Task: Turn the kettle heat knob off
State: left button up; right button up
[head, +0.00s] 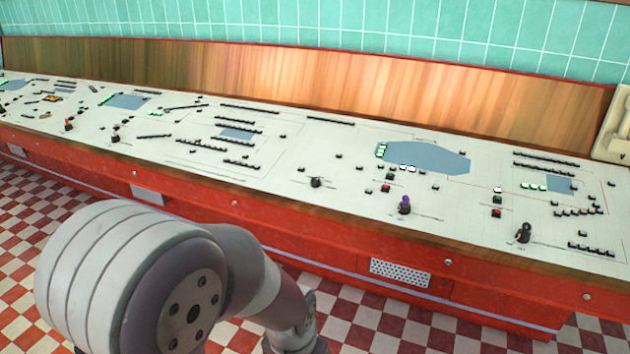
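A long white control panel (350,215) slopes across the view, with several knobs along its front edge. One knob has a purple top (404,204). A black knob (523,232) stands to its right and a low dark knob (316,182) to its left. A knob with an orange part (69,125) and another dark knob (115,134) are at the far left. The labels are too small to read, so I cannot tell which one is the kettle heat knob. My arm fills the lower left, apart from the panel; neither gripper shows.
The panel also carries small black, red and green buttons and blue-grey screens (428,160). Its red front (340,247) has a metal grille (400,273). A cream object (613,125) is at the right edge. The checkered floor (375,325) in front looks clear.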

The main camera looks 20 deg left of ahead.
aim_at(315, 182)
jog(key=i+j, duration=0.25)
jog(key=i+j+z, duration=0.15)
jog(key=j, duration=0.25)
jog(key=i+j, duration=0.25)
jog(key=i+j+z, duration=0.1)
jog(key=i+j, duration=0.15)
jog(key=j, duration=0.15)
jog(key=i+j+z, duration=0.1)
jog(key=j, duration=0.3)
jog(key=i+j, duration=0.25)
jog(key=i+j+z, duration=0.1)
jog(key=j, duration=0.4)
jog(key=i+j+z, duration=0.1)
jog(key=i+j, duration=0.15)
jog(key=j, duration=0.1)
